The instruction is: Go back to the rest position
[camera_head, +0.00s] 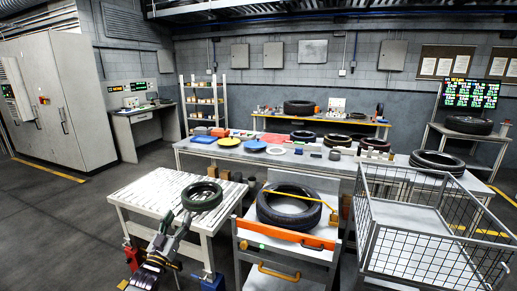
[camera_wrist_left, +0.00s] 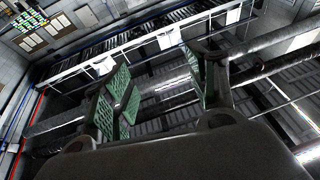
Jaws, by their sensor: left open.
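My left gripper (camera_head: 178,221) is at the lower left of the head view, in front of the roller table (camera_head: 133,199). It is open and empty. In the left wrist view its two fingers with green pads (camera_wrist_left: 160,92) stand apart, with only the ceiling and wall behind them. A dark tyre with a greenish ring (camera_head: 203,206) lies on the roller table just beyond the gripper, apparently not held. A larger black tyre (camera_head: 290,220) lies on the cart with the orange front bar (camera_head: 285,234). My right gripper is not in view.
A wire basket (camera_head: 426,255) stands at the right front. Behind is a long table (camera_head: 205,148) with coloured discs and several tyres. A cabinet (camera_head: 62,105) and desk (camera_head: 143,115) stand at the left. The floor at the left front (camera_head: 50,235) is clear.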

